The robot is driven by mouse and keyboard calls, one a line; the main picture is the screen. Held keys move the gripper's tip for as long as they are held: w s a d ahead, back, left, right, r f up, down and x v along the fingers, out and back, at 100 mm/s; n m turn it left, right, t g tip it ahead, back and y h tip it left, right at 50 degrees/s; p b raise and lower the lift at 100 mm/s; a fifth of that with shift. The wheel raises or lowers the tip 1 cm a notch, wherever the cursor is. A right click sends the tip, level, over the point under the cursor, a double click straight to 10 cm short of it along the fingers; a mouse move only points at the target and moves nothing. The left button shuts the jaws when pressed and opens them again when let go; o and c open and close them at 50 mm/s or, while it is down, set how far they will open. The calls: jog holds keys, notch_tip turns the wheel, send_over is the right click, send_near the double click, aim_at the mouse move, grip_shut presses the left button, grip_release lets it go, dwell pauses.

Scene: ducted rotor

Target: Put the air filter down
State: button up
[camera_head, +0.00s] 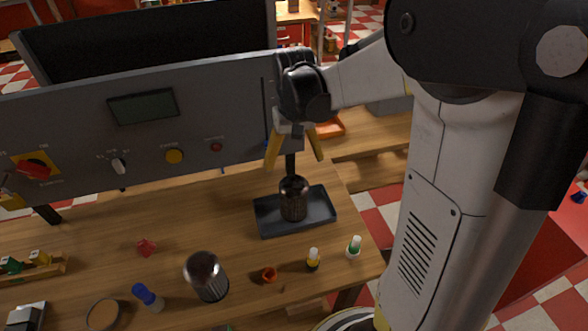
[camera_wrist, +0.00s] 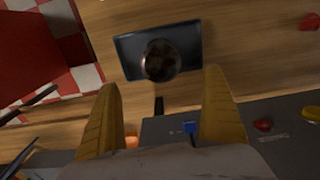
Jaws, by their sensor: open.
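A dark ribbed cylinder with a rounded top, which looks like the air filter (camera_head: 293,200), stands upright in a dark shallow tray (camera_head: 265,225) on the wooden table. The wrist view shows this filter (camera_wrist: 160,60) from above, inside the tray (camera_wrist: 130,55) near its middle. My gripper (camera_head: 294,155) is open and empty above the filter. Its two yellow fingers are spread apart in the wrist view (camera_wrist: 162,85), with the filter beyond their tips. The fingers do not touch it.
A similar ribbed cylinder (camera_head: 211,287) stands nearer on the table. A grey control panel (camera_head: 200,105) stands behind the table.

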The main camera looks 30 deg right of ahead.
jog(key=s+a+r+n+t, duration=0.1)
jog(key=s+a+r+t, duration=0.2)
jog(key=s, duration=0.3)
jog(key=s+a+r+n+t, duration=0.1)
jog(key=s+a+r+t, duration=0.3)
jog(key=s, duration=0.3)
jog(key=shift+s+a+r, duration=0.15)
jog(key=shift+a+r, duration=0.35)
jog(key=shift+r, duration=0.35)
dwell(0.4)
